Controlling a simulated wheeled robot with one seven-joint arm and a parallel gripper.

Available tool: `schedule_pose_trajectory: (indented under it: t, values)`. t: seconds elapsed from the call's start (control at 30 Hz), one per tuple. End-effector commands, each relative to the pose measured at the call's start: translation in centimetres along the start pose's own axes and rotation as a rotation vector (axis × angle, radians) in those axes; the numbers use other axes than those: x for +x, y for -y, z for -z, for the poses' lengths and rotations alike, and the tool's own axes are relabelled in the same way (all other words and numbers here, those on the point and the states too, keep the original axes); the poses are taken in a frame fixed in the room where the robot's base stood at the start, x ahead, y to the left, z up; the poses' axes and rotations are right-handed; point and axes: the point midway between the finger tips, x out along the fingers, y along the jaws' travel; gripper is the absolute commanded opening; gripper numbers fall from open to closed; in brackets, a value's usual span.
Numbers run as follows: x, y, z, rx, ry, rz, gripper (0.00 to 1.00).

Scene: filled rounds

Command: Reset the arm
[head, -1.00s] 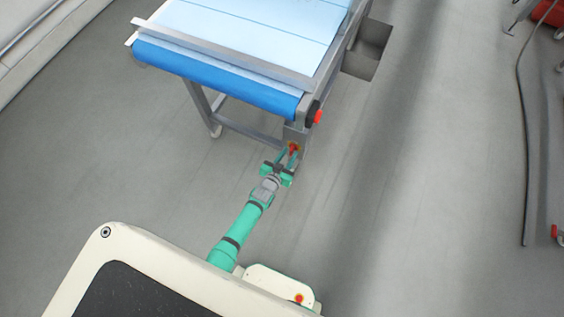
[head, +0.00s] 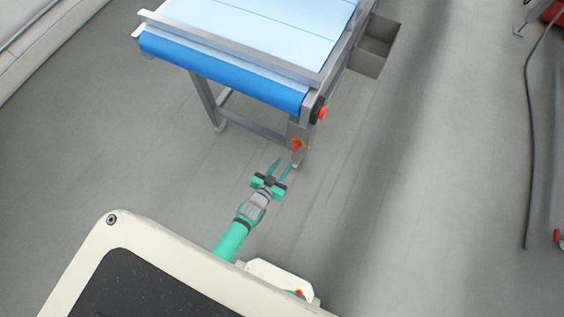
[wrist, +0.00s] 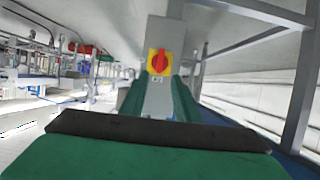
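My gripper (head: 281,168) is at the end of my green arm, in front of the near leg of the conveyor table. Its two green fingers are spread apart with nothing between them. In the wrist view the fingers (wrist: 158,100) reach forward on both sides of a grey switch box. The box carries a red rotary switch on a yellow plate (wrist: 159,62); the switch also shows in the head view (head: 297,145). The fingertips look apart from the switch and a little short of it.
The conveyor (head: 225,70) has a blue belt end and metal legs. A red button (head: 323,113) sits on its near corner. A grey open bin (head: 374,45) stands at its right. A dark cable (head: 527,130) runs at the far right. The floor between is clear.

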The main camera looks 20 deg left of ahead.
Motion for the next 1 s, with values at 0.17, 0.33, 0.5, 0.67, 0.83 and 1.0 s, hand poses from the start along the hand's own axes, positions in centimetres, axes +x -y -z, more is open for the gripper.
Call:
schedule_pose_trajectory:
  t: [0.17, 0.33, 0.5, 0.67, 0.83, 1.0]
  values:
    - [0.0, 0.0, 0.0, 0.0, 0.0, 0.0, 0.29]
    - [0.0, 0.0, 0.0, 0.0, 0.0, 0.0, 0.29]
    - [0.0, 0.0, 0.0, 0.0, 0.0, 0.0, 0.29]
    - [-2.1, 0.2, 0.3, 0.026, -0.006, -0.002, 0.29]
    - [-9.3, -1.4, 1.4, 0.088, -0.023, -0.018, 0.29]
    - [-17.8, -5.8, 3.4, 0.118, -0.043, -0.036, 0.29]
